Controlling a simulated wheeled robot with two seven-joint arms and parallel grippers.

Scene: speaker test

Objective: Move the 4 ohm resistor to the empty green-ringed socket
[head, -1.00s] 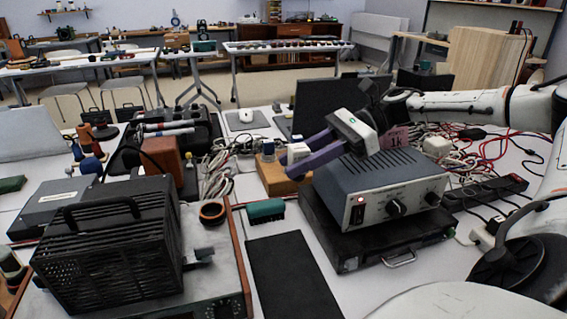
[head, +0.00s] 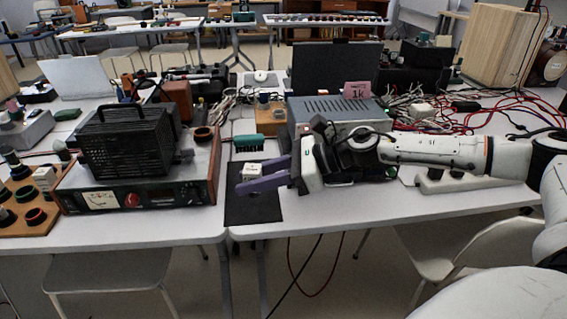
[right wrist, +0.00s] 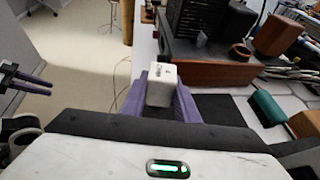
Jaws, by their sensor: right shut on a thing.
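My right gripper (head: 262,177) is shut on a small white block with dark marking, the resistor (head: 252,172), in the head view. It holds the resistor above the black mat (head: 240,212) near the table's front edge. A wooden board (head: 62,222) at the far left carries ringed sockets.
A wood-sided device (head: 140,196) with a black caged box (head: 124,140) on top stands between my right gripper and the socket board. A grey instrument (head: 325,108) with a pink 1k card (head: 357,90) stands behind my right arm. Red cables (head: 490,105) lie at the right.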

